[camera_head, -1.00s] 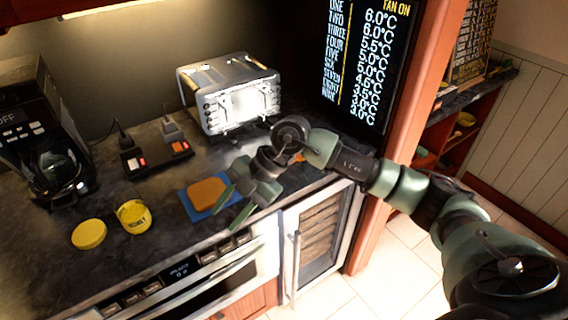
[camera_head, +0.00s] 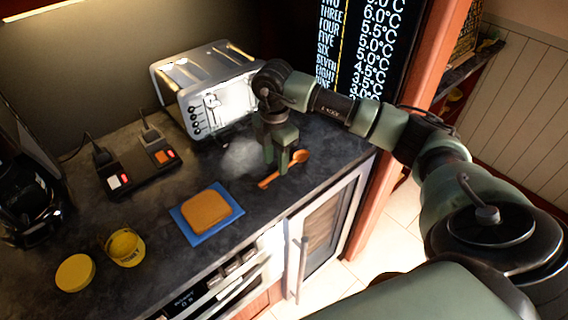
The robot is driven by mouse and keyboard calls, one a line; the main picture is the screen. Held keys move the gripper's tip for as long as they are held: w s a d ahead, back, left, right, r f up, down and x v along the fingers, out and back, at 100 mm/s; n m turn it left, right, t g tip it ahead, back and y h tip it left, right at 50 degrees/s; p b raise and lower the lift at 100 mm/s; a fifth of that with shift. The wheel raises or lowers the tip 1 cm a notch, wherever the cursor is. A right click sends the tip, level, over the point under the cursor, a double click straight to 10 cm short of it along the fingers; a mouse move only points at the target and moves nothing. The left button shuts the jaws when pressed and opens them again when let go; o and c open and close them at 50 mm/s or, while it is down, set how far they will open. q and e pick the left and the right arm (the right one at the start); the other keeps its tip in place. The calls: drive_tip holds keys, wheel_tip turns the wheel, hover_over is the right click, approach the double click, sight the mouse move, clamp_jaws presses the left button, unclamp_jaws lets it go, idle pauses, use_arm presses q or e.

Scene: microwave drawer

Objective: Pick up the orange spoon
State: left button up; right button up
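The orange spoon (camera_head: 269,182) lies on the dark counter, right of the bread and in front of the toaster. Its handle points to the lower left and its bowl to the upper right. My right gripper (camera_head: 277,168) points down at the spoon's middle, with green fingers close to it. Part of the spoon is hidden behind the fingers. The fingers overlap in this view, so their gap and any contact with the spoon are unclear. My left gripper is not in view.
A silver toaster (camera_head: 205,85) stands behind the gripper. Bread (camera_head: 207,211) lies on a blue board (camera_head: 181,221). A yellow honey jar (camera_head: 125,248), its lid (camera_head: 75,273), a power strip (camera_head: 133,172) and a coffee maker (camera_head: 27,200) are further left. The counter's front edge is close to the spoon.

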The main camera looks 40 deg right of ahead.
sight(273, 174)
drive_tip(key=f, duration=0.1)
drive_tip(key=f+p, duration=0.1)
drive_tip(key=f, duration=0.1)
drive_tip(key=shift+w+a+f+p, duration=0.25)
drive_tip(key=shift+w+f+p, duration=0.15)
drive_tip(key=shift+f, duration=0.75)
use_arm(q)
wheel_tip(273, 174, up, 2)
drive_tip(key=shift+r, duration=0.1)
use_arm(e)
clamp_jaws()
